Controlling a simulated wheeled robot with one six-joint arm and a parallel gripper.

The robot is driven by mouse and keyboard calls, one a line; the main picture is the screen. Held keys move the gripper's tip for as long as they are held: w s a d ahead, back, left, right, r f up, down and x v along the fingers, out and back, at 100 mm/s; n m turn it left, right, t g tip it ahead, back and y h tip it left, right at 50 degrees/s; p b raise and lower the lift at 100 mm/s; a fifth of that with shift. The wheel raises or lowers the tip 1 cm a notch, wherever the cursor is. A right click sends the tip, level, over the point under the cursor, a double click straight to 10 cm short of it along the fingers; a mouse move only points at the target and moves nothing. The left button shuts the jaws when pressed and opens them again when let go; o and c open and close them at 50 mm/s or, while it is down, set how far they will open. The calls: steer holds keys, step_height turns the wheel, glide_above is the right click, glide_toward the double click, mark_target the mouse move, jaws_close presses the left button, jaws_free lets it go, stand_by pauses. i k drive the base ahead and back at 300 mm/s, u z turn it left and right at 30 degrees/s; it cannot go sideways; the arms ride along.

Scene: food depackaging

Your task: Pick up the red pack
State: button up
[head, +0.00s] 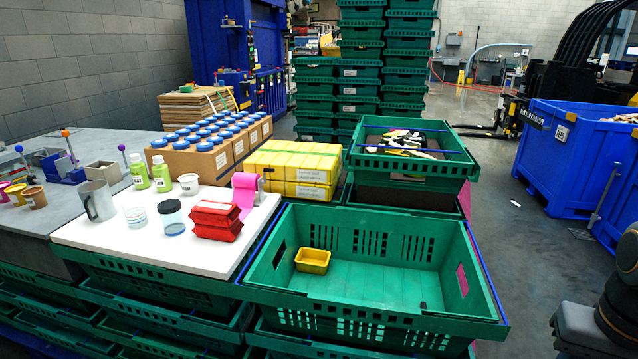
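The red pack (216,220) sits on the white board (140,247), near its right side.
A large green crate (385,322) stands right of the board, with a small yellow tub (313,261) inside. A grey mug (97,201), green bottles (139,172) and yellow cartons (291,168) stand left of and behind the pack. The board's front is clear.

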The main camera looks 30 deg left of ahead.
mark_target(206, 213)
steer(key=u, duration=3.7)
steer(key=i, duration=1.35)
steer(key=z, duration=3.45)
